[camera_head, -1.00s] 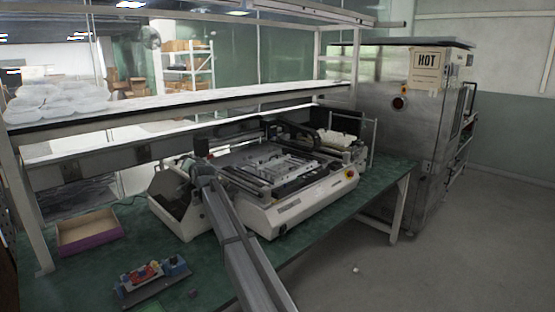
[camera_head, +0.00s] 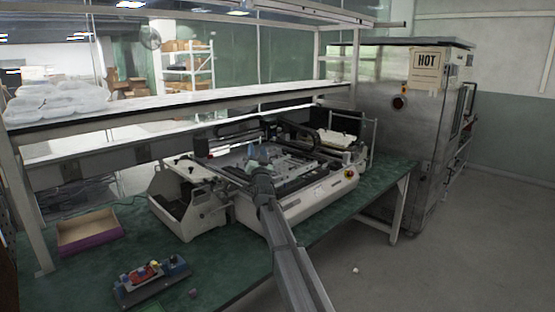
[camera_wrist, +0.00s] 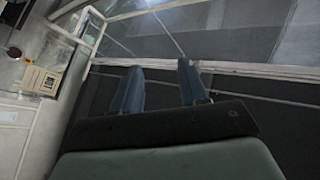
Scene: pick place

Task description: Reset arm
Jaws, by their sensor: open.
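My gripper shows in the wrist view (camera_wrist: 158,88), its two blue fingers apart with nothing between them. In the head view my arm reaches up from the bottom edge, and its end (camera_head: 253,166) is over the front of the white printing machine (camera_head: 300,215). The gap between the fingers cannot be made out in the head view. The wrist view is tilted and looks away from the bench, toward a pale frame and dark panels.
A green bench (camera_head: 75,268) carries the machine, a purple-sided open box (camera_head: 92,238) and a small fixture (camera_head: 150,282) with red and blue parts. A shelf (camera_head: 200,104) runs above. A steel cabinet (camera_head: 385,150) with a HOT sign stands at the right.

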